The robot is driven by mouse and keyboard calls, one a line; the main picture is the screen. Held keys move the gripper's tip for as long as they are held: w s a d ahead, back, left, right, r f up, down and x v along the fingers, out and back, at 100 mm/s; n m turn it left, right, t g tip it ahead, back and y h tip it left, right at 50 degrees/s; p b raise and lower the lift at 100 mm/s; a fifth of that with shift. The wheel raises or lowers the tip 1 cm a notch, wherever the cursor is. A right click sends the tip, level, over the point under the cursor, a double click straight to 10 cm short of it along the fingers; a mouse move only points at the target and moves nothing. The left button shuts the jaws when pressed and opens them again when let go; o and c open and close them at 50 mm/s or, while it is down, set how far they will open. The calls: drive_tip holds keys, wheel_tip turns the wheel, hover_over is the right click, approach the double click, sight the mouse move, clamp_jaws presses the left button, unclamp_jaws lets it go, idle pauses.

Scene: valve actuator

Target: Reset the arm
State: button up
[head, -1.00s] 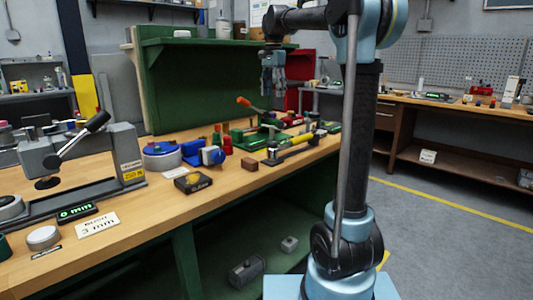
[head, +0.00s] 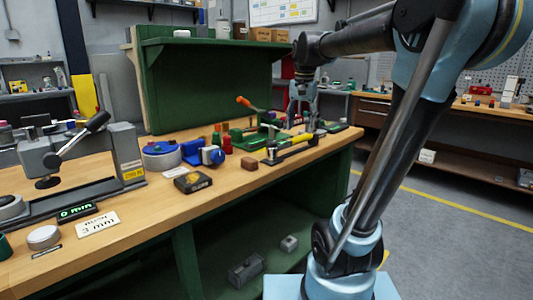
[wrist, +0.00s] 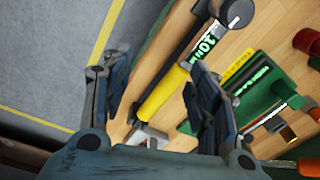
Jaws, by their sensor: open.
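My gripper (head: 302,108) is open and empty, pointing down over the right end of the wooden workbench (head: 110,235). In the wrist view my gripper (wrist: 158,90) has its two dark blue fingers apart. A yellow-handled tool (head: 293,144) lies on the bench below. In the wrist view its yellow handle (wrist: 166,92) shows between the fingers, which look apart from it; the height gap is hard to judge. My own arm leans to the right in the head view.
A lever press (head: 70,155) stands at the bench's left, with a "0 mm" display (head: 77,212) and a "3 mm" card (head: 97,223). A blue device (head: 205,153), a dark box (head: 193,182) and a green fixture (head: 252,136) stand mid-bench. A green back panel (head: 205,88) rises behind.

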drive_tip(key=s+d+f+n, duration=0.2)
drive_tip(key=s+d+f, duration=0.1)
drive_tip(key=s+f, duration=0.7)
drive_tip(key=s+d+f+n+t, duration=0.1)
drive_tip(key=s+d+f+n, duration=0.2)
drive_tip(key=s+f, duration=0.8)
wheel_tip(320, 180, down, 4)
drive_tip(key=shift+d+f, duration=0.25)
drive_tip(key=shift+d, duration=0.15)
drive_tip(key=shift+s, duration=0.1)
